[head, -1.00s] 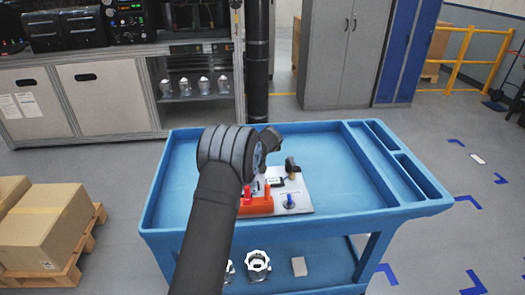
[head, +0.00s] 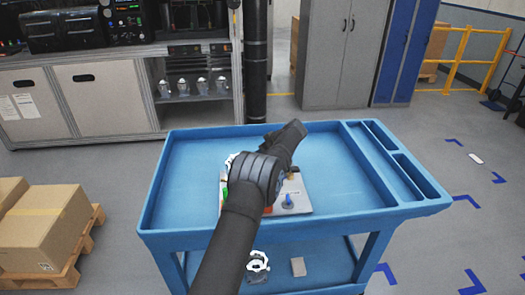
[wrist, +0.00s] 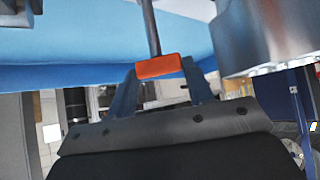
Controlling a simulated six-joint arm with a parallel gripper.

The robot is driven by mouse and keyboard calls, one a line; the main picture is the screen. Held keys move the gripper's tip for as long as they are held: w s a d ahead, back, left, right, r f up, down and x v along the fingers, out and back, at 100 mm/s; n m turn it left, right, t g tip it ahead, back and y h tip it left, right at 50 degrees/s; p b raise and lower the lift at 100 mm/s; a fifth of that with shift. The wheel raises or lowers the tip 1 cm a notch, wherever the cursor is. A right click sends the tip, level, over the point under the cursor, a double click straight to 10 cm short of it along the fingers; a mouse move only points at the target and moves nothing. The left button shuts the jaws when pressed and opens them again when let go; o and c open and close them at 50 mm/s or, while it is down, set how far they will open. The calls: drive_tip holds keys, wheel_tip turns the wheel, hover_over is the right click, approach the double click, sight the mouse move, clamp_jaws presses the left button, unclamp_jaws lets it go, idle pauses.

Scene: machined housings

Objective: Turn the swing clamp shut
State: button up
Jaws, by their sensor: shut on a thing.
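The swing clamp shows in the wrist view as a grey rod with an orange grip (wrist: 158,67) at its end. My gripper (wrist: 162,76) is shut on this grip, one finger on each side. In the head view, my wrist and arm cover the gripper's fingertips and most of the clamp. A light fixture plate (head: 303,204) lies in the blue cart's tray. Part of an orange-red base (head: 267,211) shows beside my arm. A large grey metal body (wrist: 268,38) stands close to the right of the rod in the wrist view; I cannot tell which part it is.
The blue cart (head: 186,190) has free tray room left and right of the plate. A blue knob (head: 288,202) and a green piece (head: 224,193) stand on the plate. A housing (head: 257,263) and a grey block (head: 298,266) lie on the lower shelf.

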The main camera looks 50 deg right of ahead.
drive_tip(key=shift+n+y, duration=0.3)
idle(0.4)
drive_tip(key=o, duration=1)
drive_tip(key=v, duration=1.7)
drive_tip(key=shift+r, duration=0.2)
drive_tip(key=shift+s, duration=0.1)
drive_tip(key=x, duration=1.7)
drive_tip(key=shift+f, duration=0.2)
drive_tip(key=shift+r, duration=0.1)
